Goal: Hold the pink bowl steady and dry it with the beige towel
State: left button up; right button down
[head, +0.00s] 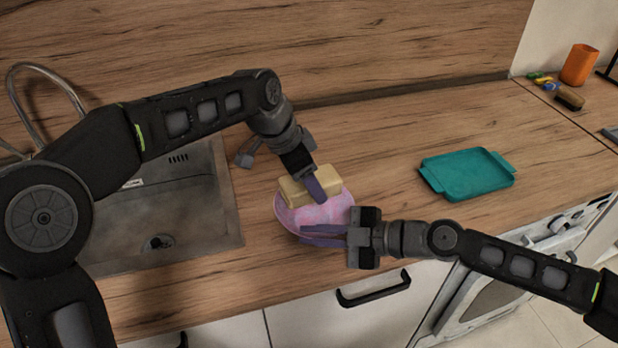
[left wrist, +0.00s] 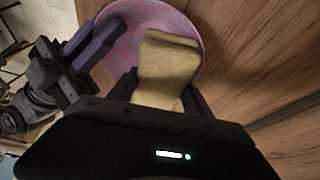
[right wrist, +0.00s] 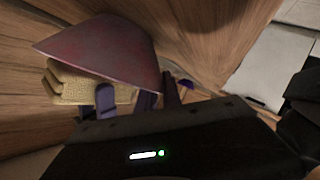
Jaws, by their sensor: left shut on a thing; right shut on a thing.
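The pink bowl (head: 316,214) sits at the counter's front, right of the sink; it also shows in the left wrist view (left wrist: 189,16) and the right wrist view (right wrist: 108,52). My right gripper (head: 322,237) is shut on the bowl's near right wall. The beige towel (head: 298,191) is a folded pad at the bowl's far side, partly over its opening; it also shows in the left wrist view (left wrist: 166,70) and right wrist view (right wrist: 80,85). My left gripper (head: 316,188) is shut on the towel from above. The towel's underside is hidden in the head view.
A teal tray (head: 467,174) lies on the counter to the right. An orange cup (head: 579,64) and a brush (head: 569,98) stand at the far right. The sink (head: 165,225) with its faucet (head: 45,75) is on the left. The counter between bowl and tray is clear.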

pick_arm(q)
jog(key=shift+s+d+r, duration=0.1)
jog(key=shift+s+d, duration=0.1)
jog(key=shift+s, duration=0.25)
jog(key=shift+s+d, duration=0.2)
jog(key=shift+s, duration=0.25)
jog(key=shift+w, duration=0.1)
jog(key=shift+w+a, duration=0.3)
jog(key=shift+w, duration=0.3)
jog(key=shift+w+a, duration=0.3)
jog(key=shift+w, duration=0.25)
jog(key=shift+s, duration=0.1)
jog(key=shift+s+d, duration=0.3)
jog(key=shift+s, duration=0.3)
jog(key=shift+s+d, duration=0.3)
jog(key=shift+s, duration=0.25)
jog(key=shift+w, duration=0.15)
jog(key=shift+w+a, duration=0.3)
jog(key=shift+w, duration=0.25)
jog(key=shift+w+a, duration=0.3)
jog(key=shift+w, duration=0.25)
jog(key=shift+s+d, duration=0.3)
jog(key=shift+s, duration=0.35)
jog(key=shift+s+d, duration=0.3)
jog(key=shift+s, duration=0.3)
